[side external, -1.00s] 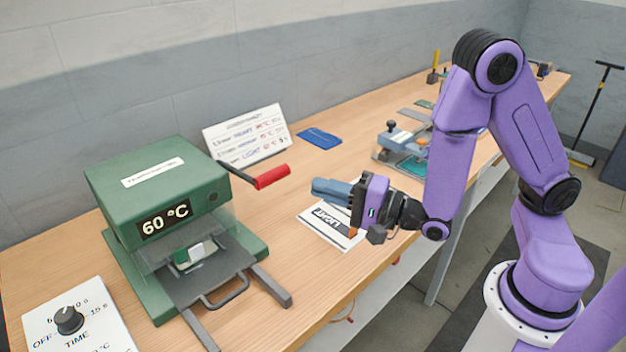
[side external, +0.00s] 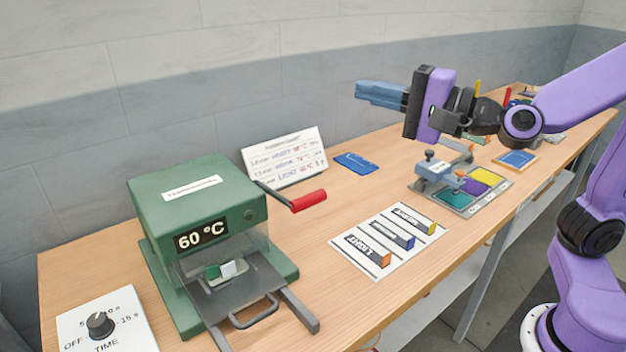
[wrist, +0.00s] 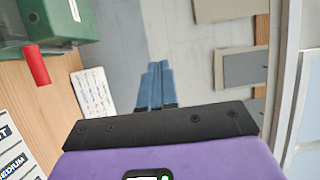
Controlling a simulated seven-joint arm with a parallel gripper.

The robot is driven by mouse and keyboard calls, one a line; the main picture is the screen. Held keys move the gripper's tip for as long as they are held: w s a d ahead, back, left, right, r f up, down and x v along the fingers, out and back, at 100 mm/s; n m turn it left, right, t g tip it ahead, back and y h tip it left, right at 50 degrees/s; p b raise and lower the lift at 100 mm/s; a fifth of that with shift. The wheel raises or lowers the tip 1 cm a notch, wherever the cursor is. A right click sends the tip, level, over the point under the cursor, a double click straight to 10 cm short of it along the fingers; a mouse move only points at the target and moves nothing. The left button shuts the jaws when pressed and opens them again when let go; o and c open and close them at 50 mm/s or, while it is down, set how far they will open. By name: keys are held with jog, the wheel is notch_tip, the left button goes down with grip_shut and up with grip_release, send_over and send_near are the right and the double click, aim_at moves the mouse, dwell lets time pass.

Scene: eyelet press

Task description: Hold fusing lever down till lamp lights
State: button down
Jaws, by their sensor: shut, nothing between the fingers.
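The fusing press (side external: 190,225) is a green box at the left, with a display reading 60 °C. Its lever has a red handle (side external: 309,201) that sticks out to the right on a dark arm; it also shows in the wrist view (wrist: 35,66). A small dark round spot (side external: 249,214) on the press front may be the lamp; it looks unlit. A small green and white piece (side external: 222,270) sits inside the press. My gripper (side external: 358,89) is shut and empty, raised above the table, up and right of the handle, not touching it. Its blue fingers show in the wrist view (wrist: 157,66).
A time dial (side external: 100,325) stands in front left. A white sheet (side external: 352,262) with labelled coloured blocks lies right of the press. A notice card (side external: 285,158) leans behind, beside a blue flat piece (side external: 356,163). A clamp fixture (side external: 437,170) stands farther right.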

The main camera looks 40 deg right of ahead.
jog(key=w+a+r+n+g+y, duration=0.1)
jog(key=w+a+n+g+y, duration=0.15)
jog(key=a+n+g, duration=0.4)
jog(key=w+a+n+g+y, duration=0.1)
jog(key=w+a+n+g, duration=0.2)
jog(key=a+n, duration=0.65)
jog(key=n+g+h, duration=0.7)
jog(key=n+h, duration=0.4)
jog(key=n, duration=0.4)
send_over(312, 194)
jog(key=s, duration=0.2)
jog(key=shift+t+y, duration=0.25)
jog(key=f, duration=0.6)
jog(key=w+f, duration=0.1)
jog(key=f, duration=1.2)
jog(key=shift+w+f, duration=0.25)
jog(key=shift+w, duration=0.1)
